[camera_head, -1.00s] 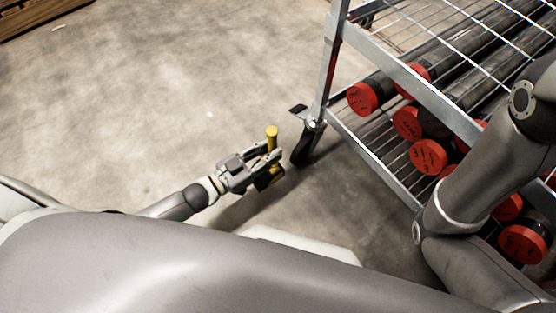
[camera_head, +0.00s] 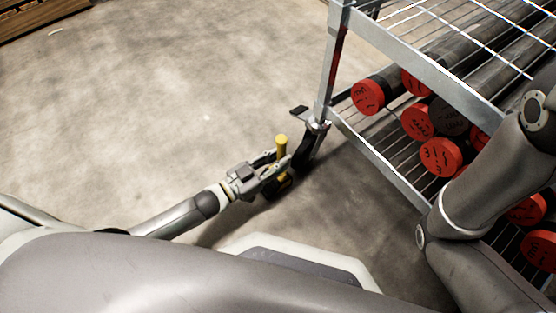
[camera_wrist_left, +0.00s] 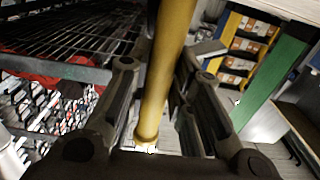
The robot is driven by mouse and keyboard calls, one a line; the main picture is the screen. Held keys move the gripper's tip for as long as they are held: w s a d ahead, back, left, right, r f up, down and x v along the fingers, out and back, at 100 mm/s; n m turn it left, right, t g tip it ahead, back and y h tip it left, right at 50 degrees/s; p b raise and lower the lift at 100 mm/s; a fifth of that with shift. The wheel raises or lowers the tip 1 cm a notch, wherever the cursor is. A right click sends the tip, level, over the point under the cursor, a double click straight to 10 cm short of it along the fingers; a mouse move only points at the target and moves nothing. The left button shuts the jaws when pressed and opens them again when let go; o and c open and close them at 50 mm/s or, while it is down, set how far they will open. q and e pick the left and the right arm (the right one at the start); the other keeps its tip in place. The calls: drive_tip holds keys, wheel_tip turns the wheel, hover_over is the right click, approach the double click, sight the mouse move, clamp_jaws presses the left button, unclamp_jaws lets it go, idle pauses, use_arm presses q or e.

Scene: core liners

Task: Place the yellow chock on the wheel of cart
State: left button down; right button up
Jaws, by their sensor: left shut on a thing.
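The yellow chock (camera_head: 282,146) has an upright, post-like handle. My left gripper (camera_head: 280,166) is shut around this handle, below its top. The chock's lower part is mostly hidden by the fingers. In the left wrist view the yellow handle (camera_wrist_left: 168,65) runs between the two fingers. The cart (camera_head: 330,75) is a grey metal frame with wire shelves. Its near corner wheel (camera_head: 306,152) is dark and stands just right of the gripper and chock. I cannot tell whether the chock touches the wheel. My right gripper is out of view.
Dark core tubes with red end caps (camera_head: 440,156) lie on the cart's shelves. My right arm is in front of the cart at the right. Open concrete floor (camera_head: 150,100) lies to the left. A wooden pallet (camera_head: 35,14) is at the top left.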

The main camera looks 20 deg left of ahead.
use_arm(q)
drive_tip(key=shift+r, duration=0.1)
drive_tip(key=c, duration=1.7)
unclamp_jaws()
drive_tip(key=shift+f, duration=0.2)
drive_tip(key=o, duration=0.4)
drive_tip(key=shift+r, duration=0.15)
drive_tip(key=shift+s+a, duration=0.2)
drive_tip(key=shift+s, duration=0.05)
drive_tip(key=p+v, duration=0.5)
drive_tip(key=v, duration=0.6)
drive_tip(key=shift+s, duration=0.15)
